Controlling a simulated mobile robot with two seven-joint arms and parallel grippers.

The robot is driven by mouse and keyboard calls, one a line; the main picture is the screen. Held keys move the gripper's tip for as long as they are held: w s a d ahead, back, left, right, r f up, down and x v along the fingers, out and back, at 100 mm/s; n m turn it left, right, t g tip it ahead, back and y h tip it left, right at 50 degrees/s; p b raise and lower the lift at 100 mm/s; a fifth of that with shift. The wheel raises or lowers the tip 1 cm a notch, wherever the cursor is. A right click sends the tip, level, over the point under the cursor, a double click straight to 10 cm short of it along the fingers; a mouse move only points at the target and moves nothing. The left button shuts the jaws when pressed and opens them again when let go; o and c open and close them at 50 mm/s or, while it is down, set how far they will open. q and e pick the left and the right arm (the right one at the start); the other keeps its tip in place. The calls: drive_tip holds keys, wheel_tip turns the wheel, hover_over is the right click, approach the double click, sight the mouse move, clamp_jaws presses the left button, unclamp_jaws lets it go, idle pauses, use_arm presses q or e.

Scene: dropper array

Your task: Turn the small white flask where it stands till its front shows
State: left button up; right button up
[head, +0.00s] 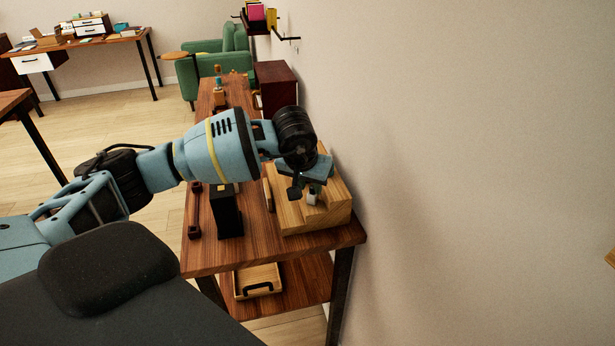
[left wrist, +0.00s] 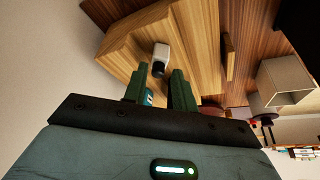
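The small white flask (head: 312,199) stands on the light wooden block (head: 317,217) at the near right end of the table, partly covered by my left gripper (head: 304,186) from above. In the left wrist view the white flask (left wrist: 161,51) has a dark end and lies just beyond the fingertips, roughly in line with the gap. My left gripper (left wrist: 159,72) is open, its two dark green fingers apart with the flask not between them. A small teal and white thing (left wrist: 149,97) shows between the fingers nearer the palm. My right gripper is in neither view.
A black box (head: 228,213) stands on the wooden table (head: 250,256) left of the block. The wall (head: 440,170) rises close on the right. A dark red box (head: 276,84) stands farther back. A tray (head: 257,279) lies on the lower shelf.

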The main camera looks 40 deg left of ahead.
sight(313, 194)
use_arm(q)
drive_tip(key=shift+x, duration=2.2)
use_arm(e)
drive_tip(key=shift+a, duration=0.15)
use_arm(q)
clamp_jaws()
drive_tip(key=shift+d+r+n, duration=0.15)
drive_tip(key=shift+r+n, duration=0.05)
drive_tip(key=shift+n, duration=0.2)
drive_tip(key=n+y+p, duration=0.1)
drive_tip(key=n, duration=0.2)
drive_tip(key=shift+w+d, duration=0.1)
drive_tip(key=n+g+y, duration=0.1)
drive_tip(key=n, duration=0.2)
drive_tip(key=shift+f+n+y, duration=0.1)
drive_tip(key=shift+n+y, duration=0.2)
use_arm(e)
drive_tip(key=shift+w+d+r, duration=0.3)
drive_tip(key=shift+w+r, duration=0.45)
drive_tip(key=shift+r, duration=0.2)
